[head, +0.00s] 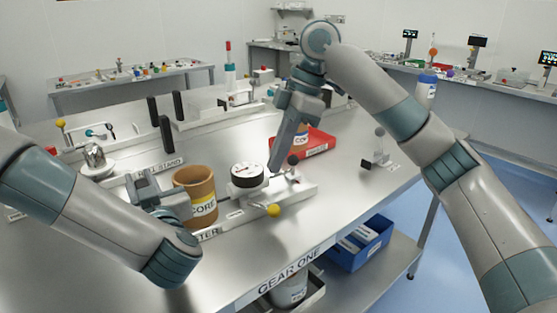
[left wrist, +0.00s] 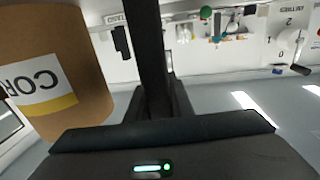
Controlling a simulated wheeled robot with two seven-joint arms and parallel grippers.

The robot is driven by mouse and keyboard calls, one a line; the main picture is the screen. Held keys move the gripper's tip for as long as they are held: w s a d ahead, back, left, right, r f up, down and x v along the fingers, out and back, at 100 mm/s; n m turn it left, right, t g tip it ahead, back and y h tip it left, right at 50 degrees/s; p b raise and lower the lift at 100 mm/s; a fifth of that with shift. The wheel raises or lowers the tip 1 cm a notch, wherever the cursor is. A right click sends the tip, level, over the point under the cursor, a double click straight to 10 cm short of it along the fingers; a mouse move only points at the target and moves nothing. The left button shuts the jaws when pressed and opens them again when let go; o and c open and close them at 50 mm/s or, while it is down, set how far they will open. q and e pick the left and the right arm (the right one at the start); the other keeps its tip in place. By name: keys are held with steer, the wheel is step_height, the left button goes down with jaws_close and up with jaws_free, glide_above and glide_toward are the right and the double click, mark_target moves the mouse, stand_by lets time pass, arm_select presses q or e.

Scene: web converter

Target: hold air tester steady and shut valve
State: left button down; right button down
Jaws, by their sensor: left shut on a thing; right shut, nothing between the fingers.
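The air tester (head: 298,192) is a pale, low block on the steel table, with a round white-faced, black-sided gauge (head: 247,175) and a yellow-knobbed lever (head: 273,210) at its front. A brown core (head: 195,184) with a white and yellow label stands upright at its left; it also fills the left of the left wrist view (left wrist: 60,50). My left gripper (head: 155,192) is shut at the tester's left end, beside the core; its grip point is mostly hidden. My right gripper (head: 276,165) is shut and empty, pointing down just right of the gauge. The valve cannot be clearly picked out.
A red tray (head: 318,143) lies behind my right gripper. A stand with black posts (head: 166,134) is at the back left. A small metal fixture (head: 379,155) stands at the right. A blue bin (head: 362,247) is on the lower shelf. The table's right front is clear.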

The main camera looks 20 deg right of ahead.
arm_select(q)
steer(key=shift+w+a+b, duration=0.15)
steer(key=shift+a+b, duration=0.1)
steer(key=shift+b, duration=0.05)
stand_by(0.7)
steer(key=c, duration=1.5)
jaws_free()
steer(key=shift+r, duration=0.1)
steer(key=shift+d, duration=0.1)
steer(key=shift+v, duration=5.95)
